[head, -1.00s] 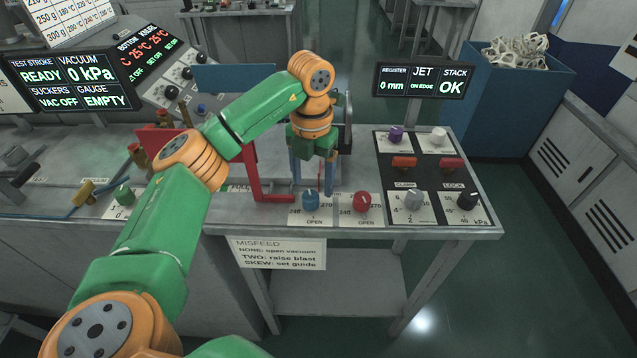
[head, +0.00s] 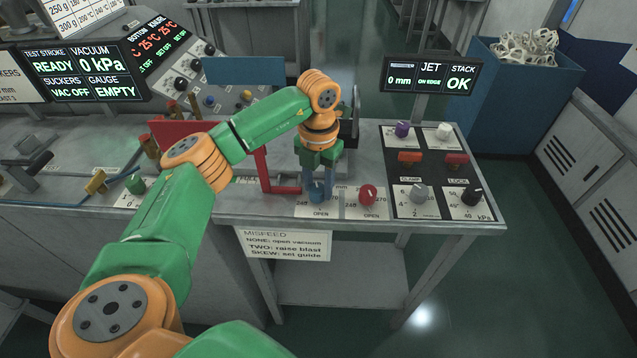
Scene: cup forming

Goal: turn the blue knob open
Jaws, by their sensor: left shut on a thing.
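The blue knob (head: 317,194) sits on a white dial plate marked OPEN near the front edge of the bench. My left gripper (head: 318,190) points down over it, with its blue fingers closed around the knob. The fingers and wrist hide part of the knob, so its pointer cannot be read. My right gripper does not show in the head view.
A red knob (head: 367,195) on its own plate stands just right of the blue one. A red bracket (head: 268,172) stands close left of my fingers. A black panel with several knobs and red switches (head: 410,157) lies further right.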

